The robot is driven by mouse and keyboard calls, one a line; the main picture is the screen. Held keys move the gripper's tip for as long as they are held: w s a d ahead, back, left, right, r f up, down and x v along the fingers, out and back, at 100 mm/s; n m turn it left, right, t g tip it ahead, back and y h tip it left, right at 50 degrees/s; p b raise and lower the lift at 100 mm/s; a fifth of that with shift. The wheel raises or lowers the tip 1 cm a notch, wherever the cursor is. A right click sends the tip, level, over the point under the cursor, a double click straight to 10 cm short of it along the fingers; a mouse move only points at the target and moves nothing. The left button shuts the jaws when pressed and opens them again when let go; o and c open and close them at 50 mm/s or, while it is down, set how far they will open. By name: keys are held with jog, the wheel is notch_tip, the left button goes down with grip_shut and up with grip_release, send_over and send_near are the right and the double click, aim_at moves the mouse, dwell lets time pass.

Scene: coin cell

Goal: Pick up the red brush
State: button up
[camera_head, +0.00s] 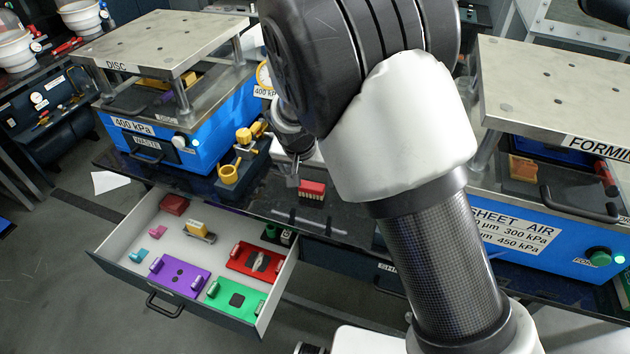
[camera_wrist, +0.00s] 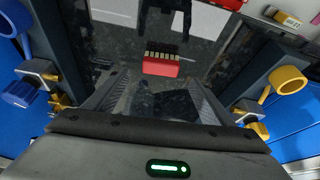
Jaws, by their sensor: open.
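The red brush (camera_head: 312,188) is a small red block with a row of pale bristles. It lies on the dark bench top, between the blue disc machine and my arm. In the wrist view the red brush (camera_wrist: 161,68) is ahead of my gripper (camera_wrist: 158,98), near the middle, with its bristles toward the top of the picture. The fingers are spread apart with nothing between them. In the head view my gripper (camera_head: 293,181) is just left of the brush, partly hidden by my arm. I cannot tell its exact height above the bench.
An open drawer (camera_head: 125,264) below the bench holds purple, green and red plates and small parts. The blue disc machine (camera_head: 160,150) and a yellow ring fixture (camera_head: 228,174) stand left. A blue sheet machine (camera_head: 540,238) stands right.

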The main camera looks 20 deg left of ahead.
aim_at(312, 185)
jog(key=p+x, duration=0.1)
jog(key=x, duration=0.5)
jog(key=shift+f, duration=0.25)
jog(key=c, duration=1.2)
jog(key=shift+o, duration=0.2)
notch_tip(312, 185, up, 10)
jog(key=shift+b, duration=0.45)
